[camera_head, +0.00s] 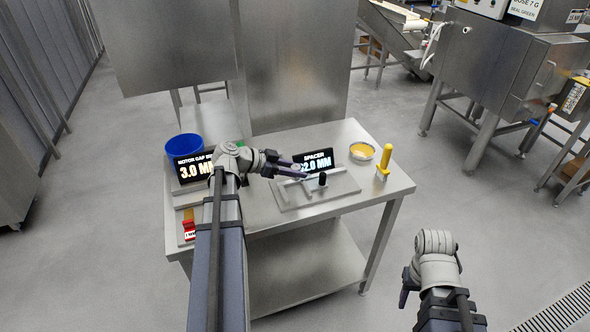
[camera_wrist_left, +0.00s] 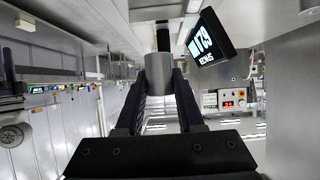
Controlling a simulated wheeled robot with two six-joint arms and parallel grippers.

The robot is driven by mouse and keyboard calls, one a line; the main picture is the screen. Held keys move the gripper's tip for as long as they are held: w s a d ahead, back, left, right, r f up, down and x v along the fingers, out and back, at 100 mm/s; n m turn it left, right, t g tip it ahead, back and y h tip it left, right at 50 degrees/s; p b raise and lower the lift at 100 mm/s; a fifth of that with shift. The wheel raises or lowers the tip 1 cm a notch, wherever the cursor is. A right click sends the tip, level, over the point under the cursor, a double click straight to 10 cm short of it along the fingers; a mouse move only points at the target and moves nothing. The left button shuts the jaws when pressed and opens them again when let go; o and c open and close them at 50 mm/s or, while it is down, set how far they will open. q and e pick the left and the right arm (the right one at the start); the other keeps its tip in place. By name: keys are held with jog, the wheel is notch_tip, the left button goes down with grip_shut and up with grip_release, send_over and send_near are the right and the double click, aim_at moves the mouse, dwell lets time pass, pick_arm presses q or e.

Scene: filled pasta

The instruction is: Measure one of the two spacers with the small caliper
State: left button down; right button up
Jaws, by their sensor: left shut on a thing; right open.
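My left gripper (camera_head: 302,170) reaches in over a flat grey plate (camera_head: 335,189) that carries grey bars and a short black upright post (camera_head: 322,179). In the left wrist view its two dark fingers close on a grey rounded piece (camera_wrist_left: 159,70). A black rod (camera_wrist_left: 163,38) shows just beyond that piece. I cannot tell whether the held piece is a spacer or part of the small caliper. My right gripper (camera_head: 408,288) is open, away from the table at lower right.
The metal table (camera_head: 350,207) also holds a blue bucket (camera_head: 184,144), a motor gap display (camera_head: 192,168) reading 3.0 MM, a yellow-rimmed bowl (camera_head: 362,151) and a yellow-handled tool (camera_head: 384,160). A red item (camera_head: 189,230) lies at the left front. The table's right front corner is clear.

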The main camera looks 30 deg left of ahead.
aim_at(305, 188)
pick_arm(q)
jog(key=shift+f+b, duration=2.85)
jog(key=shift+f, duration=0.2)
jog(key=shift+f+b, duration=0.6)
jog(key=shift+c, duration=2.2)
grip_release()
jog(key=p+v, duration=0.3)
jog(key=v, duration=0.4)
jog(key=shift+s+a+r+p, duration=0.15)
jog(key=shift+r+p, duration=0.05)
jog(key=shift+p, duration=0.2)
jog(key=shift+s+a, duration=0.1)
jog(key=shift+s, duration=0.05)
